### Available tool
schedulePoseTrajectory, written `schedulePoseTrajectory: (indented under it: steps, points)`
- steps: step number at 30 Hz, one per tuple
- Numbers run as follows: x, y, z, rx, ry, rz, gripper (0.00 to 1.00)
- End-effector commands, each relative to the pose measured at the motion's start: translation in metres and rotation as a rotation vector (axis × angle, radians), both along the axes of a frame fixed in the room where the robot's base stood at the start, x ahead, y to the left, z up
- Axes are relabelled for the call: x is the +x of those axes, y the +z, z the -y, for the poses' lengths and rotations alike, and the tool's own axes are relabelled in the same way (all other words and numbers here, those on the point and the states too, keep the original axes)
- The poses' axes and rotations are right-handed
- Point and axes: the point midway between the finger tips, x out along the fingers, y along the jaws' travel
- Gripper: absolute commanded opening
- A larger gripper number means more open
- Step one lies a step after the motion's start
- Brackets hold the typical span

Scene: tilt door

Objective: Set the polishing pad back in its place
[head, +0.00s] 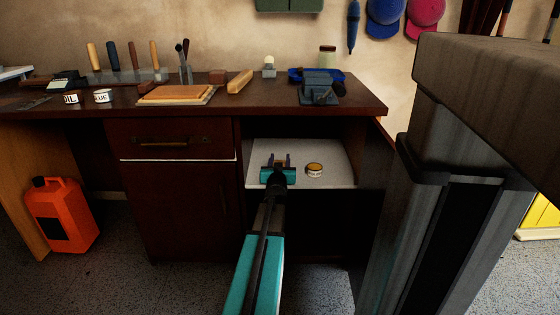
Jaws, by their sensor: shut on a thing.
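My gripper (280,158) reaches into the open right-hand compartment of the dark wooden workbench. Its fingers point away from me, over the pale shelf (335,155). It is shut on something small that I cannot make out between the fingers. I cannot identify the polishing pad with certainty; it may be what the fingers hold. A small round tin (315,170) with a pale label and a brownish top stands on the shelf, just right of my gripper and apart from it.
A dark open door panel (374,195) bounds the compartment on the right. The benchtop (220,104) above carries a tan board (175,94), a dark vise (318,88), labelled tins and upright tools. An orange canister (62,215) stands on the floor at left. A large grey column fills the right.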

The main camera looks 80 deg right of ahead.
Motion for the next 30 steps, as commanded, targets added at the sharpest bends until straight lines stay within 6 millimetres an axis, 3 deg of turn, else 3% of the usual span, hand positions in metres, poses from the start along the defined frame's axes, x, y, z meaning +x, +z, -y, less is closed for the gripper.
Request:
schedulePoseTrajectory:
  steps: [8,9,13,19,21,30]
  points:
    - [0.0000,-0.0042,0.0001,0.000,0.000,0.000,0.17]
    - [0.0000,-0.0043,0.0001,0.000,0.000,0.000,0.42]
    - [0.0000,-0.0038,0.0001,0.000,0.000,0.000,0.62]
    - [0.0000,-0.0038,0.0000,0.000,0.000,0.000,0.62]
    - [0.0000,-0.0041,0.0000,0.000,0.000,0.000,0.74]
    - [0.0000,-0.0040,-0.0001,0.000,0.000,0.000,0.75]
